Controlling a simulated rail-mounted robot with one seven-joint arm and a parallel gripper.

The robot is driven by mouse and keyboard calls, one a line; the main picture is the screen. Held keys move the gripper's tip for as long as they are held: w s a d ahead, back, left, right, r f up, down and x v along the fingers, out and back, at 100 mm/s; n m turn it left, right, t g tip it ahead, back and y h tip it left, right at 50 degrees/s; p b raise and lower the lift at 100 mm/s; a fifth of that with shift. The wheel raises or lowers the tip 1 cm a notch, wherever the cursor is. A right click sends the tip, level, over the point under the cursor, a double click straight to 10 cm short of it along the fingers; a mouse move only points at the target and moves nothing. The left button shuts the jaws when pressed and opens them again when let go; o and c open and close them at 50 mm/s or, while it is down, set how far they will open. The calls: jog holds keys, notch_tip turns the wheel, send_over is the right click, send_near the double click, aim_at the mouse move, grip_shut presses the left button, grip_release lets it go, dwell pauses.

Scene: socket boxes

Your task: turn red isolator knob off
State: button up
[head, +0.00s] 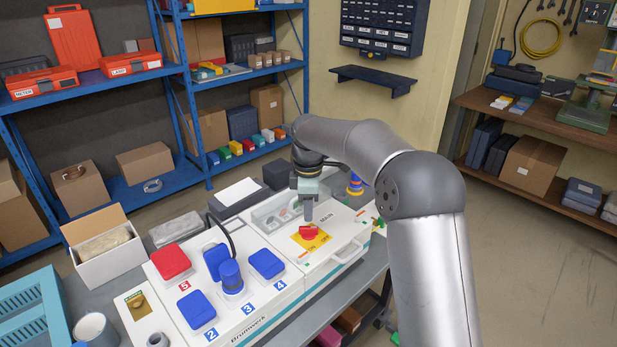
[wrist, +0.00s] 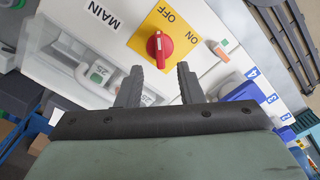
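The red isolator knob (head: 308,232) sits on a yellow plate (head: 322,241) on the white panel marked MAIN. In the wrist view the knob (wrist: 159,46) shows just beyond my fingertips, with OFF above it and ON to its right on the yellow plate (wrist: 150,22). A pale mark lies on the upper part of its grip, roughly toward OFF; I cannot tell its exact setting. My gripper (wrist: 158,76) is open and empty, with its fingers apart and not around the knob. In the head view my gripper (head: 308,214) is right above the knob.
Blue socket covers (head: 267,263) and a red cover (head: 171,262) stand left of the knob, with a blue plug (head: 231,277) and cable among them. A clear-lidded breaker box (head: 285,211) lies behind the knob. A panel handle (head: 347,252) is in front.

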aim_at(309, 227)
notch_tip(309, 227, up, 11)
dwell(0.3)
jog(key=s+d+f+m, duration=0.1)
jog(key=s+d+m, duration=0.45)
jog(key=s, duration=0.45)
jog(key=s+d+f+m, duration=0.2)
jog(key=s+d+m, duration=0.3)
jog(key=s+d, duration=0.3)
jog(key=s+d+f+m, duration=0.2)
jog(key=s+f+m, duration=0.2)
jog(key=s, duration=0.5)
jog(key=s+d+f+m, duration=0.2)
jog(key=s+f+m, duration=0.2)
jog(key=s, duration=0.5)
jog(key=shift+s+d+f+t, duration=0.25)
jog(key=shift+s+f+t, duration=0.05)
jog(key=shift+s+f, duration=0.05)
